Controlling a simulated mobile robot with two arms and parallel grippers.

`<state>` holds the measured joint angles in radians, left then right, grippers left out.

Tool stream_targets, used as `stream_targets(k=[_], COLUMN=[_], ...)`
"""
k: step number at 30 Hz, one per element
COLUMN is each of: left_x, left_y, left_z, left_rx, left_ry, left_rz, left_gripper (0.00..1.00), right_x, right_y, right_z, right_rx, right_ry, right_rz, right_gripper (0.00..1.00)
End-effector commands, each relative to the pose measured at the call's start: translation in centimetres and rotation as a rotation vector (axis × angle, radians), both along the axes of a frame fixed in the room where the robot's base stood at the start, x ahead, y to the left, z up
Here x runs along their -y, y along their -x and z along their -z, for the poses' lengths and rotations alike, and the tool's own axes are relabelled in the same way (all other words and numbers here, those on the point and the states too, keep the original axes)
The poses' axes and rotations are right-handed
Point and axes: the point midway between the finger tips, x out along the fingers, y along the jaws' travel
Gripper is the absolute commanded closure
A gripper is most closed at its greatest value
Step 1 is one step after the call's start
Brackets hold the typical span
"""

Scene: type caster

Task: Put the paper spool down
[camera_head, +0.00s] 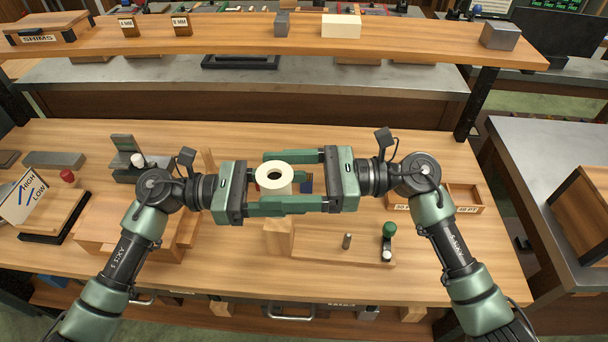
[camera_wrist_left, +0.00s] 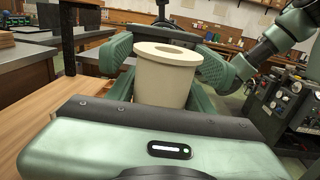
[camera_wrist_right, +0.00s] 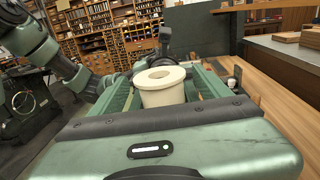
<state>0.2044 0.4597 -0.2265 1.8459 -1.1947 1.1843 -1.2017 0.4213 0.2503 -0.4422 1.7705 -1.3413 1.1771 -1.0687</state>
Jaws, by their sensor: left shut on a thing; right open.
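The paper spool (camera_head: 274,178) is a cream cylinder with a dark hole in its top. It is upright in the air above the bench, between my two facing grippers. My left gripper (camera_head: 303,183), whose arm comes in from the left, is shut on it. The left wrist view shows the spool (camera_wrist_left: 167,78) between the left fingers. My right gripper (camera_head: 267,184) is open, with its fingers reaching around the spool from the right. The right wrist view shows the spool (camera_wrist_right: 162,86) between those fingers. The fingers hide part of the spool's lower side in the head view.
A two-compartment wooden tray (camera_head: 463,198) is at right. A shelf (camera_head: 240,37) crosses behind.

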Motion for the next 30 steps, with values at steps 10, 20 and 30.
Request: stream_targets(k=[10, 20, 30], left_x=[0.00, 0.00, 0.00], left_y=[-0.01, -0.02, -0.01], left_z=[-0.07, -0.07, -0.04], left_rx=[0.001, 0.001, 0.000], left_ry=[0.001, 0.001, 0.001], left_rz=[0.000, 0.000, 0.000], left_gripper=[0.98, 0.98, 0.23], right_x=[-0.93, -0.89, -0.88], right_y=[0.07, 0.07, 0.07], right_z=[-0.02, -0.02, -0.08], right_rx=[0.000, 0.000, 0.001], right_ry=[0.000, 0.000, -0.001], right_rz=[0.001, 0.000, 0.001], right_gripper=[0.23, 0.92, 1.00])
